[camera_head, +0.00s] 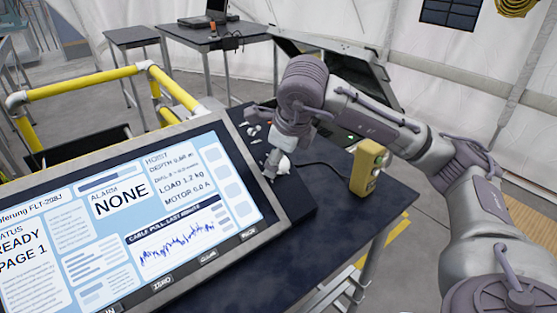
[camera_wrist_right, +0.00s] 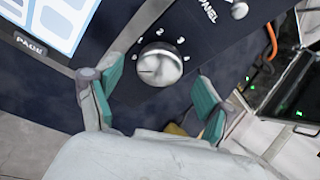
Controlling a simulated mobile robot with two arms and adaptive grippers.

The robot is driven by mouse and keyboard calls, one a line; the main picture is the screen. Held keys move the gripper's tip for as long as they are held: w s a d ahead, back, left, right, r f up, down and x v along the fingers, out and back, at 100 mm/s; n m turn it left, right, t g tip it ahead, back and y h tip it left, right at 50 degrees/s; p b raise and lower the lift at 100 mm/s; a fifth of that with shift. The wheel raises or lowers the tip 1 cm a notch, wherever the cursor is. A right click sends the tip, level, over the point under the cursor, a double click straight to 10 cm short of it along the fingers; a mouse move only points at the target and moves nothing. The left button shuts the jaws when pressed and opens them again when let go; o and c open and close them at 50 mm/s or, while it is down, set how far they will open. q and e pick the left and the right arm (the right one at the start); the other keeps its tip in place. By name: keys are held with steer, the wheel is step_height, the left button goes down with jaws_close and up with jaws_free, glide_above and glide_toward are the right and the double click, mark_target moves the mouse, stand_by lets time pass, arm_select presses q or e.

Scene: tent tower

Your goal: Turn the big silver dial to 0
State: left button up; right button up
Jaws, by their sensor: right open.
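The big silver dial (camera_wrist_right: 160,65) sits on the dark panel (camera_wrist_right: 205,62) in the right wrist view, with white marks around its upper side; 2, 3 and 4 are readable. A thin dark line shows on the dial's left part; I cannot tell exactly which mark it points to. My right gripper (camera_wrist_right: 158,78) is open, its green-padded fingers apart on either side of the dial, not visibly touching it. In the head view my right gripper (camera_head: 275,155) is over the panel and hides most of the dial. My left gripper is out of view.
A large screen (camera_head: 140,215) stands left of the panel. A yellow box (camera_head: 367,168) stands to the right on the dark table (camera_head: 330,235). A smaller silver knob (camera_wrist_right: 239,9) is on the panel. An open case (camera_head: 340,60) stands behind.

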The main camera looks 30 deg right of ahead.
steer(key=v, duration=0.9)
steer(key=shift+s+r, duration=0.2)
